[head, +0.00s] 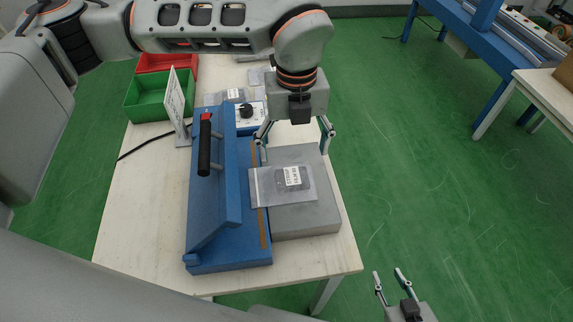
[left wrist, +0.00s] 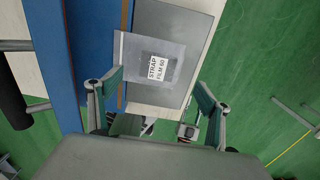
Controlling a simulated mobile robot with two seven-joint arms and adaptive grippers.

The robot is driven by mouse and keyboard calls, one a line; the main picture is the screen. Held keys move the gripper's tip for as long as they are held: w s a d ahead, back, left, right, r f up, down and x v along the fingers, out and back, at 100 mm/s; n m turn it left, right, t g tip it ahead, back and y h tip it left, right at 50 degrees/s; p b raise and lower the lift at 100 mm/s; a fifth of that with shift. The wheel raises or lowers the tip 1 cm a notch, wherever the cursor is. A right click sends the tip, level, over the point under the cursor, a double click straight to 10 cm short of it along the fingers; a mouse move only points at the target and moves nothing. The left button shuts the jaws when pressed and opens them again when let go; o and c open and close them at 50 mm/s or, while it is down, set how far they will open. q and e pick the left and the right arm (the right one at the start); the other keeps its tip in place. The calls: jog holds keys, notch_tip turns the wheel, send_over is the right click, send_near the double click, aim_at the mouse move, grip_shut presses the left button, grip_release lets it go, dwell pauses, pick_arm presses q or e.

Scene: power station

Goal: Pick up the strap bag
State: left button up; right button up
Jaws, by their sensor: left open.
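The strap bag (head: 284,186) is a clear flat bag with a dark item and a white label. It lies on the grey block (head: 307,221), its left edge reaching over the blue sealer (head: 228,240). In the left wrist view the bag (left wrist: 140,56) shows its label reading STRAP FILM 60. My left gripper (head: 296,142) is open and empty, above the far end of the grey block and beyond the bag. Its two fingers (left wrist: 158,98) are spread wide in the left wrist view. My right gripper (head: 392,280) is low at the right, off the table, with its fingers apart and empty.
The blue sealer has a raised black handle (head: 204,146). A sign on a stand (head: 177,100), a green bin (head: 155,100), a red bin (head: 160,64) and a white control box (head: 250,116) stand behind.

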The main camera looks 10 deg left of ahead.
aim_at(292, 176)
pick_arm(q)
jog(key=f, duration=0.4)
jog(key=s+f, duration=0.1)
jog(key=f, duration=0.1)
jog(key=shift+f, duration=0.75)
jog(key=c, duration=1.3)
jog(key=shift+o, duration=0.2)
